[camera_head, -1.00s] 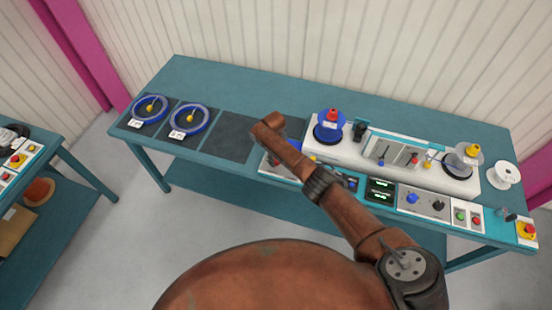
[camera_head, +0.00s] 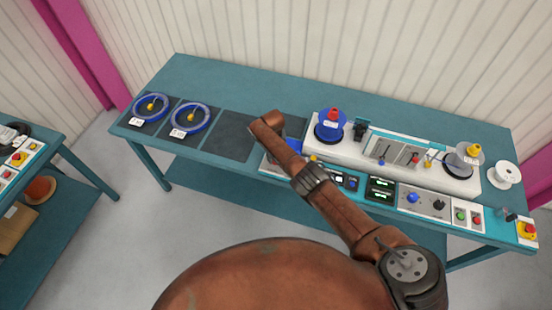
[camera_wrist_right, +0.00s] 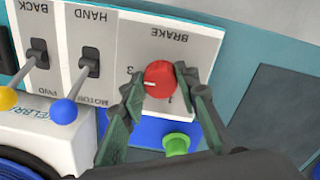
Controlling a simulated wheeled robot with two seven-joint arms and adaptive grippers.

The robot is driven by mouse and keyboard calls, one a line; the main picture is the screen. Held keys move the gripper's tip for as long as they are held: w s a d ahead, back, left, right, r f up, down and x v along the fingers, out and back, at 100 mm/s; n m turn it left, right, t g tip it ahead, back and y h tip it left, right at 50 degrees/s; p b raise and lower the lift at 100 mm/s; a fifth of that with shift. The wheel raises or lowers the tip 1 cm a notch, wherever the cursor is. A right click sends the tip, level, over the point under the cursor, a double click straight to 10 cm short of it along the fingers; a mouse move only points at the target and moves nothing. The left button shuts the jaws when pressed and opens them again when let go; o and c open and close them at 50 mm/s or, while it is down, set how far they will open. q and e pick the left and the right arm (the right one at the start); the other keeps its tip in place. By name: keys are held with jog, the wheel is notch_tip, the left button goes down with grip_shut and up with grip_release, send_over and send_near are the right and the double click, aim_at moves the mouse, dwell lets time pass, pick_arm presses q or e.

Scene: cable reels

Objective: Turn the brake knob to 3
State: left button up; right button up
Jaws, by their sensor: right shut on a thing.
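The red brake knob (camera_wrist_right: 160,79) sits on a grey panel marked BRAKE (camera_wrist_right: 165,45) in the right wrist view. My right gripper (camera_wrist_right: 156,88) is shut on this knob, one finger at each side. A white pointer line on the knob faces left in the picture, toward the side where the 3 is printed. A 1 is printed below the knob; any other mark is hidden by the fingers. In the head view my right arm (camera_head: 290,165) covers this end of the console, so the gripper and knob are hidden there. My left gripper is not in view.
Beside the brake panel are a HAND/MOTOR lever with a blue ball (camera_wrist_right: 65,111) and a BACK/FWD lever with a yellow ball (camera_wrist_right: 7,98). A green knob (camera_wrist_right: 177,143) is close below. Blue reels (camera_head: 190,119) lie on the left of the teal table (camera_head: 215,80).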

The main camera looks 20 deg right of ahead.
jog(key=shift+a, duration=0.1)
dwell(0.4)
jog(key=o, duration=1.2)
jog(key=shift+c, duration=0.2)
notch_tip(320, 180, up, 12)
jog(key=shift+a, duration=0.2)
jog(key=shift+w, duration=0.1)
